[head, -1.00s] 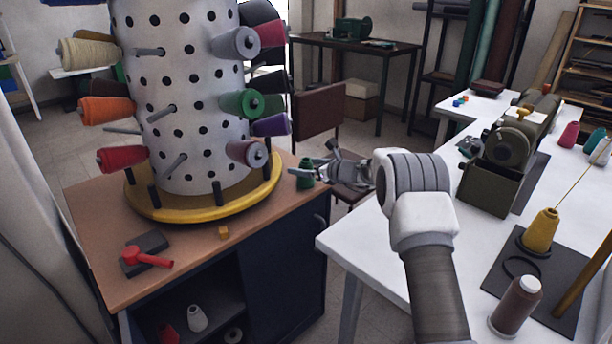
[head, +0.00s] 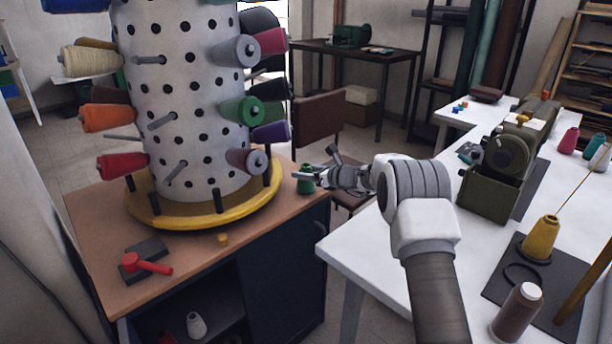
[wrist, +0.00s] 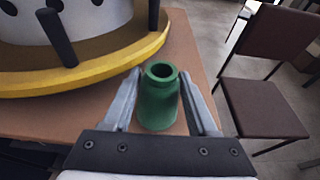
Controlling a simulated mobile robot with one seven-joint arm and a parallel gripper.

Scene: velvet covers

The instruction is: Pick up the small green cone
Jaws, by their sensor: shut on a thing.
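The small green cone (head: 306,180) stands upright near the right edge of the brown cabinet top (head: 100,215), beside the yellow ring base of the perforated drum. In the wrist view the cone (wrist: 159,104) sits between the two grey fingers, with its hollow narrow end up. My gripper (head: 308,176) reaches in from the right and is shut on the cone. The wrist view shows my gripper (wrist: 160,100) with a finger on each side. I cannot tell whether the cone's base touches the cabinet top.
The white perforated drum (head: 190,135) with several spools on pegs stands just left, on a yellow ring (head: 235,208). A brown chair (head: 318,118) stands behind. A white table (head: 400,265) with a machine (head: 490,180) is at right. A red tool (head: 145,264) lies front left.

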